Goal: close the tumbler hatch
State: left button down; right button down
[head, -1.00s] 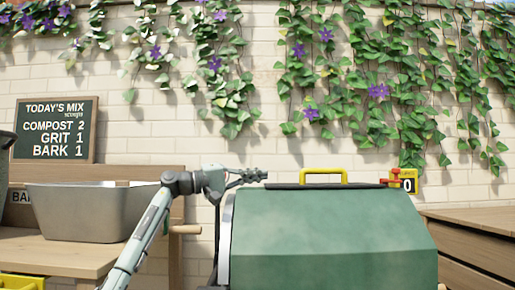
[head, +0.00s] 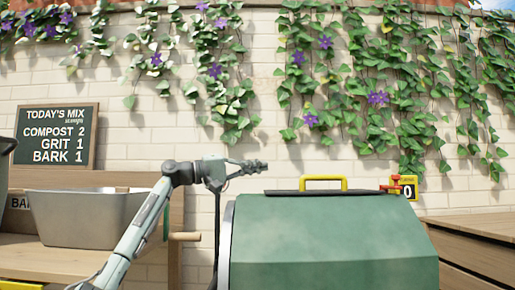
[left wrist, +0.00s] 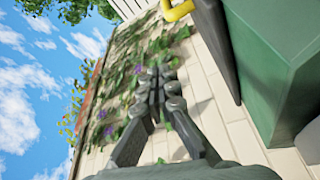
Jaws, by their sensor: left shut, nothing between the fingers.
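The green tumbler (head: 330,240) stands at the centre right of the head view. Its dark hatch (head: 290,193) shows edge-on along the top, with a yellow handle (head: 323,179) above it. I cannot tell from this angle whether the hatch is fully seated. A red latch-like part (head: 396,184) sits at the tumbler's top right. My left gripper (head: 263,166) is shut and empty, above and left of the hatch, apart from the handle. In the left wrist view, the fingers (left wrist: 160,82) are together, with the handle (left wrist: 178,10) and tumbler (left wrist: 275,50) to their right. My right gripper is not in view.
A metal tub (head: 85,217) stands on a wooden bench at the left, below a chalkboard (head: 56,135). A yellow counter (head: 410,187) reads 0. A wooden cabinet (head: 475,230) stands at the right. An ivy-covered brick wall is behind; the air above the tumbler is clear.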

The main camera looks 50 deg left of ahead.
pick_arm(q)
jog(key=shift+r, duration=2.8)
jog(key=shift+s, duration=0.1)
